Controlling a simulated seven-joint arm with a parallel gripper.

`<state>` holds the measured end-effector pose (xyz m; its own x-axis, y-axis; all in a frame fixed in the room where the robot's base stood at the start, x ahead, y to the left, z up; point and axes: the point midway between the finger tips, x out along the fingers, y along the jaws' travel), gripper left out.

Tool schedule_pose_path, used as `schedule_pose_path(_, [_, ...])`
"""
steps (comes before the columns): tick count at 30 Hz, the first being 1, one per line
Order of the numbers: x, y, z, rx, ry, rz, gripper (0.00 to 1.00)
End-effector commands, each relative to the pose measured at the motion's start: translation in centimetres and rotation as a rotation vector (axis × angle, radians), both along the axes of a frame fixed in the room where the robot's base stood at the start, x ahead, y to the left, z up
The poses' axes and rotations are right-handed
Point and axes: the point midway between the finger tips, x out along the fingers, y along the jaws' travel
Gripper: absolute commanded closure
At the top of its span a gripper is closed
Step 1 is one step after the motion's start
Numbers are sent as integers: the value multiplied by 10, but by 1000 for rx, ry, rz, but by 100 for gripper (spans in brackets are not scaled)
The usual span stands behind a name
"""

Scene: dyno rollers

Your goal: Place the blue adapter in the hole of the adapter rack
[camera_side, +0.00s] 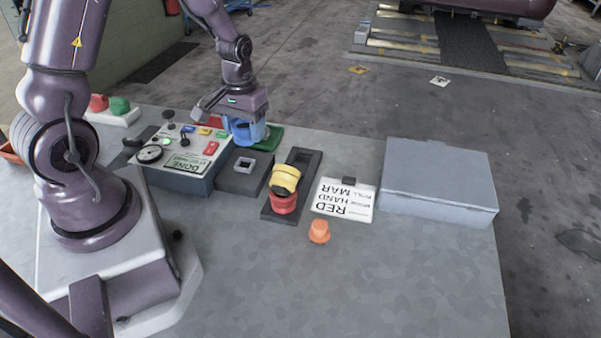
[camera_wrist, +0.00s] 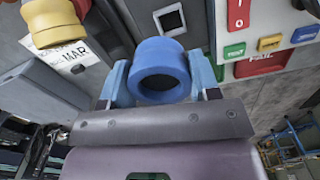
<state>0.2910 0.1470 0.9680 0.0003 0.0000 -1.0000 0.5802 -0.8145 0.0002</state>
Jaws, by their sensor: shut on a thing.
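The blue adapter (camera_side: 245,135) is a thick round ring or cup, seen end-on with its dark opening in the wrist view (camera_wrist: 160,72). My gripper (camera_side: 249,122) is shut on it, with one blue finger on each side in the wrist view (camera_wrist: 162,82). It holds the adapter above the table, near the back of a dark block with a square hole (camera_side: 243,165). Any free hole in that rack cannot be made out.
A control box (camera_side: 182,165) with coloured buttons stands left of the dark block. The front table is clear.

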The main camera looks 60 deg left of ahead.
Motion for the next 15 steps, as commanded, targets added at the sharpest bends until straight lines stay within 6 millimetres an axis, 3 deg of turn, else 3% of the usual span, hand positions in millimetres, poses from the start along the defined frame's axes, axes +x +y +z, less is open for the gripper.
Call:
schedule_pose_path(9, [54, -96, 53, 2, -5, -467, 78])
schedule_pose_path(15, [65, -140, 69, 1, -1, -603, 78])
